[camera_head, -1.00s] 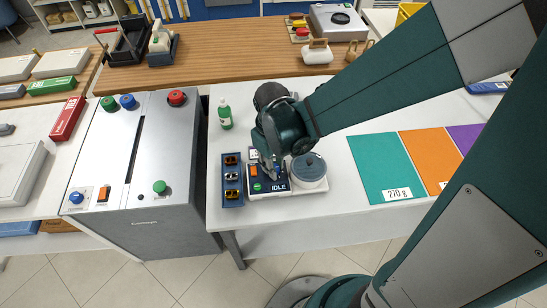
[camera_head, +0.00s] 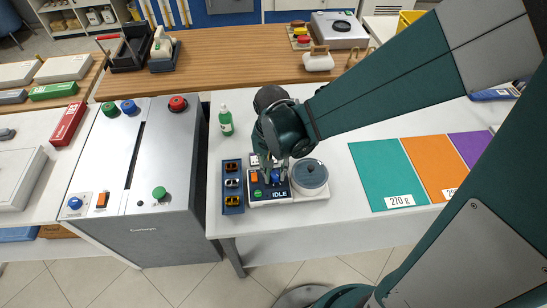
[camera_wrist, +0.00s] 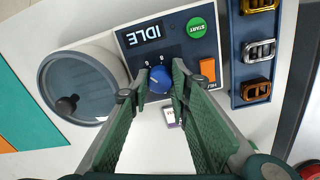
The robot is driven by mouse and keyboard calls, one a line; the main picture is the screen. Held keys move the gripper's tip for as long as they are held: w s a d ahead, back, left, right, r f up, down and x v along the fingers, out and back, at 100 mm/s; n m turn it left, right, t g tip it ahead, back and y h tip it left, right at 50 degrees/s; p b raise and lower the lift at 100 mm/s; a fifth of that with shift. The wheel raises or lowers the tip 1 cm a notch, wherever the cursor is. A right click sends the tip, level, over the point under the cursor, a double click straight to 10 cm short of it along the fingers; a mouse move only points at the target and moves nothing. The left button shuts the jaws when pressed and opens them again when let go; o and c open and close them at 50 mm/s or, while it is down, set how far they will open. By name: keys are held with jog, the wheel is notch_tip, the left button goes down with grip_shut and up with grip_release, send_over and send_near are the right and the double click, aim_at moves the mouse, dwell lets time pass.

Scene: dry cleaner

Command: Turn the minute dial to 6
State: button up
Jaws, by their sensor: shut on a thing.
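The minute dial is a blue round knob (camera_wrist: 159,79) on a dark control panel (camera_wrist: 186,55). The panel also carries a display (camera_wrist: 144,33) reading IDLE, a green START button (camera_wrist: 196,28) and an orange switch (camera_wrist: 208,69). In the wrist view my gripper (camera_wrist: 159,82) has a fingertip on each side of the dial, closed on it. In the head view my gripper (camera_head: 275,172) reaches down over the panel, and the dial (camera_head: 276,177) shows between the fingers. Numbers around the dial are partly hidden by the fingers, so its setting is unclear.
A round lidded pot (camera_wrist: 80,88) stands beside the panel. A blue tray of buckles (camera_head: 232,208) lies on its other side. A green bottle (camera_head: 225,120) stands behind. Coloured sheets (camera_head: 388,176) lie to the right; the table front is clear.

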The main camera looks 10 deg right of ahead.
aim_at(274, 173)
jog(key=shift+m, duration=0.8)
jog(key=o, duration=0.6)
jog(key=shift+r, duration=0.1)
jog(key=shift+w+a+r, duration=0.1)
jog(key=shift+r, duration=2.85)
jog(key=shift+a+r, duration=0.1)
jog(key=shift+r, duration=2.85)
jog(key=shift+d+r, duration=0.1)
